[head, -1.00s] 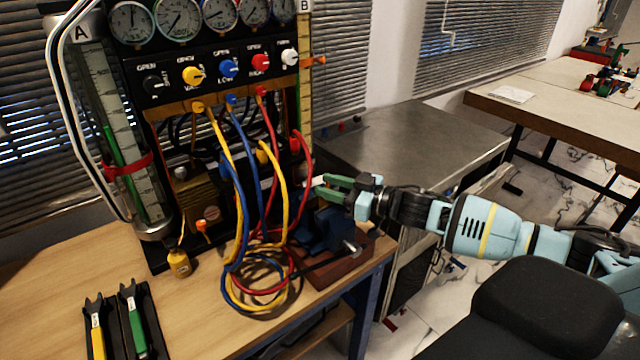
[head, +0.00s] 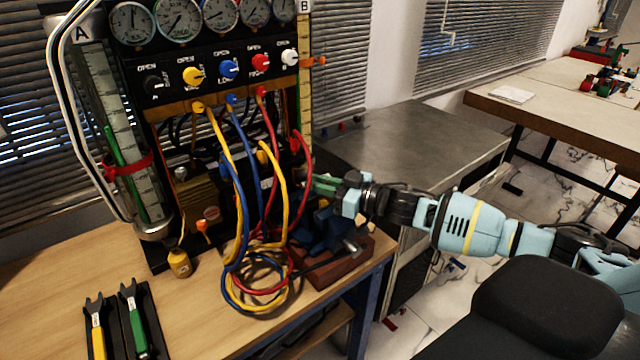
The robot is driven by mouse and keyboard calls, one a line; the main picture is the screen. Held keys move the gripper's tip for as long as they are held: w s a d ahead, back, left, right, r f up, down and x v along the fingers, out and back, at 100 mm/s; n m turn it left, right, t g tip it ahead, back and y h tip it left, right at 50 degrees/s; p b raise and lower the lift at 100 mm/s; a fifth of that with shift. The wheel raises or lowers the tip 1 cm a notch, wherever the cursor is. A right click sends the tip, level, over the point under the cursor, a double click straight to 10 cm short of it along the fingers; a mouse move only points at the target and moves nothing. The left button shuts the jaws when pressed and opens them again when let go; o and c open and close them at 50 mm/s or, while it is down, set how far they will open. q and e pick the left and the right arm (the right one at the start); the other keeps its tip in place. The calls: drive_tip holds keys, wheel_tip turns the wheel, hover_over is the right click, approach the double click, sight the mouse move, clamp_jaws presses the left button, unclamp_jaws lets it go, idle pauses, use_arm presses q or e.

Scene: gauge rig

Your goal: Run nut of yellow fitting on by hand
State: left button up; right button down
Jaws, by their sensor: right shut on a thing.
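The yellow hose hangs in a loop from the rig, and its yellow fitting (head: 262,156) stands at the rig's front, among the blue and red hoses. The fitting's nut is too small and too covered to make out. My right gripper (head: 318,186), with green fingers, reaches in from the right, just right of the red hose. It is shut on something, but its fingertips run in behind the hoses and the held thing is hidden. I cannot tell whether it touches the yellow fitting. My left gripper is not in view.
The gauge panel (head: 215,72) with coloured knobs stands behind the hoses. A blue vise (head: 325,235) on a wooden block sits just below my right gripper. Yellow and green wrenches (head: 133,320) lie at the front left. The bench (head: 60,270) is clear at the left.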

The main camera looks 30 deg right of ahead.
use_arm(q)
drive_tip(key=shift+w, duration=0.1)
